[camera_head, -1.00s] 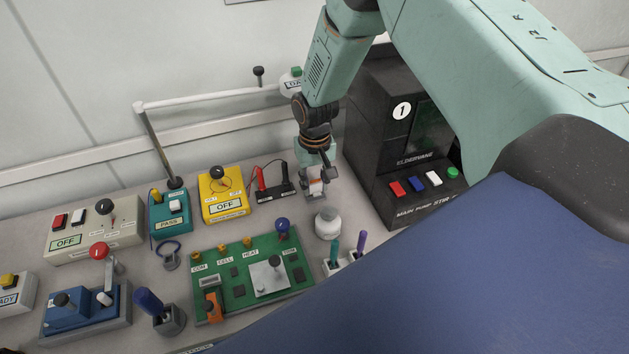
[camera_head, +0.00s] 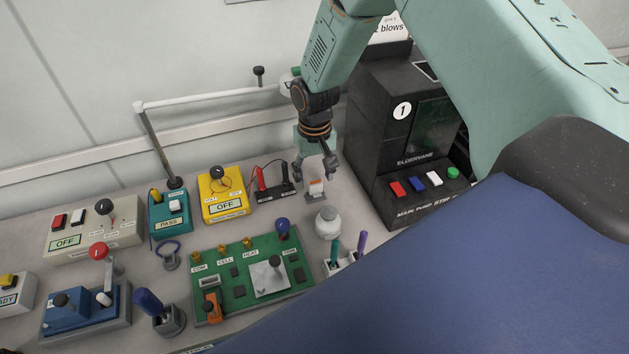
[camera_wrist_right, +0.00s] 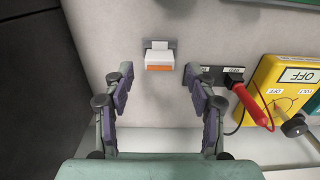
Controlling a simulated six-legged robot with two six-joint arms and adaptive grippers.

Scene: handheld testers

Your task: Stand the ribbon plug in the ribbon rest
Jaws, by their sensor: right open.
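The ribbon plug (camera_head: 316,186) is a small white block with an orange band. It stands upright on a small grey base, the ribbon rest (camera_head: 314,197), on the bench behind the white round knob. In the right wrist view the plug (camera_wrist_right: 159,61) shows its white and orange faces, with part of the grey rest (camera_wrist_right: 160,44) beyond it. My right gripper (camera_head: 315,177) is open and empty just above and behind the plug. In the wrist view its two fingers (camera_wrist_right: 158,85) are spread to either side, clear of the plug. My left gripper is not in view.
A black lead holder (camera_head: 275,192) with red and black probes and the yellow meter (camera_head: 226,200) stand left of the plug. The dark pump unit (camera_head: 395,150) rises close on the right. The green board (camera_head: 225,262) lies in front.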

